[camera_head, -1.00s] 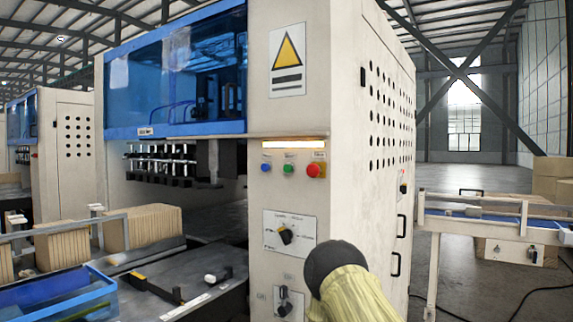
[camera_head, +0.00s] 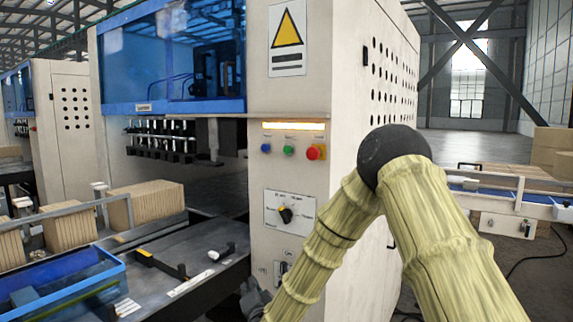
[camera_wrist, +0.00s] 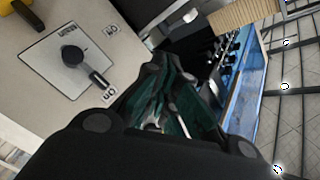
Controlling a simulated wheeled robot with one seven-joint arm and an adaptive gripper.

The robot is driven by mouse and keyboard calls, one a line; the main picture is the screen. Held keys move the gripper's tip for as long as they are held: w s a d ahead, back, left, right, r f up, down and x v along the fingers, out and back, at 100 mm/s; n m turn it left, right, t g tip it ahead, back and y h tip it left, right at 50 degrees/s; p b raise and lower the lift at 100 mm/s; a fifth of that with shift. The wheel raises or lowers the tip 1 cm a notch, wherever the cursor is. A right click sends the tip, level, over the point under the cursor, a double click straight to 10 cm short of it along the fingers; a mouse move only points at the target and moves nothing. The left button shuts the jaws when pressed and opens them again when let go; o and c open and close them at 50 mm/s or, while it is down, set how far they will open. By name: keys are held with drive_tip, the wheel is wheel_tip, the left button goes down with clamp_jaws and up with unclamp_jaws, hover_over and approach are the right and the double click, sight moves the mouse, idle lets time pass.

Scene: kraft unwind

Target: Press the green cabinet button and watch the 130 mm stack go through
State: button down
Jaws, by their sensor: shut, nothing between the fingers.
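The green button (camera_head: 289,151) is on the cream cabinet front (camera_head: 285,95), between a blue button (camera_head: 266,148) and a red one (camera_head: 315,152), under a lit strip (camera_head: 293,126). My gripper (camera_head: 256,300) is partly in view low at the cabinet's left edge, below the buttons and apart from the green one. In the wrist view my gripper (camera_wrist: 178,82) is shut and empty, beside a plate with a black lever switch (camera_wrist: 85,65). The green button is not seen there. A kraft stack (camera_head: 147,203) stands on the infeed left of the cabinet; its size cannot be read.
A rotary selector (camera_head: 286,215) is below the buttons. More kraft stacks (camera_head: 70,226) stand at left behind a rail. A blue bin (camera_head: 75,280) is in the left foreground. A blue-belted conveyor (camera_head: 520,200) is at right. My arm covers part of the cabinet's right side.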

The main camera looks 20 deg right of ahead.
sight(287, 150)
drive_tip(key=w+d+r+m+t+h+p, duration=0.2)
drive_tip(key=r+m+h, duration=0.1)
drive_tip(key=r, duration=1.5)
drive_tip(key=w+d+r+m+t+h+p, duration=0.2)
drive_tip(key=r+m, duration=0.4)
drive_tip(key=r, duration=1.3)
drive_tip(key=shift+w+d+r+t+h, duration=0.15)
drive_tip(key=shift+d+r+t+h, duration=0.15)
drive_tip(key=shift+t+h, duration=0.6)
drive_tip(key=w+d+p, duration=0.1)
drive_tip(key=w+d, duration=0.4)
drive_tip(key=d, duration=0.2)
drive_tip(key=shift+w+p, duration=0.2)
drive_tip(key=shift+p, duration=0.2)
drive_tip(key=shift+w+d+f+b, duration=0.1)
drive_tip(key=shift+w+d+b, duration=0.1)
drive_tip(key=shift+b, duration=0.3)
